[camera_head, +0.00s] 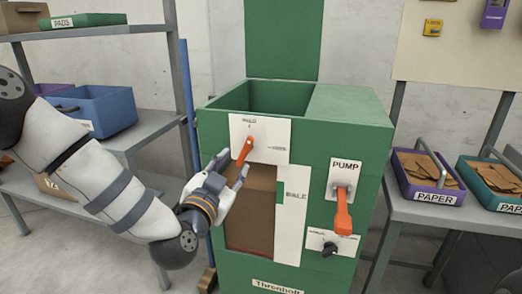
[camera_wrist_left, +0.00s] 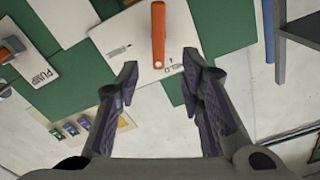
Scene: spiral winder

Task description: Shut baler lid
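The green baler (camera_head: 345,110) stands in the middle of the head view with its top left opening uncovered. Its green lid (camera_head: 283,40) stands upright at the back of that opening. An orange lever (camera_head: 245,150) sits on a white panel (camera_head: 272,137) on the baler's front; the lever also shows in the left wrist view (camera_wrist_left: 158,35). My left gripper (camera_head: 234,165) is open in front of the panel, close to the lever. In the left wrist view the fingers (camera_wrist_left: 160,78) are apart and empty, with the lever just beyond their tips. My right gripper is not in view.
A PUMP panel with an orange handle (camera_head: 343,212) and a dark knob (camera_head: 329,248) are on the baler's front right. Shelving with a blue bin (camera_head: 98,108) stands at left. PAPER trays (camera_head: 433,197) rest on a table at right. A blue pole (camera_head: 188,100) stands behind my left arm.

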